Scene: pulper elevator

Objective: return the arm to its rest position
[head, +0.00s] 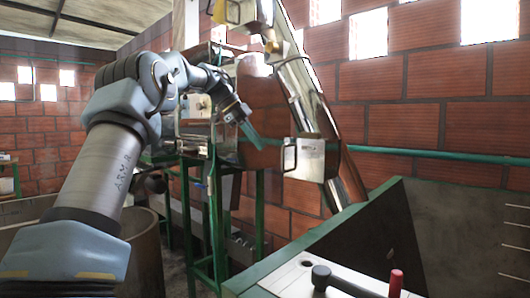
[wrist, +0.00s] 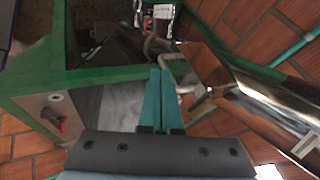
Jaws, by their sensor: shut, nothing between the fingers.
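My arm rises from the lower left in the head view and bends over toward the middle. My gripper (head: 256,141) has teal fingers that point down and to the right, in front of the brick wall and beside the metal elevator. In the wrist view the two teal fingers of my gripper (wrist: 164,72) lie side by side, shut, with nothing between them. A metal handle (wrist: 178,75) shows close behind the fingertips there; I cannot tell whether they touch.
The elevator's shiny chute (head: 310,100) slopes down right of my gripper, with a wire handle (head: 289,156). A green-edged tank (head: 385,225) and a panel with a red knob (head: 396,280) stand at the lower right. A green stand (head: 217,215) is below. A round drum (head: 147,255) stands at lower left.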

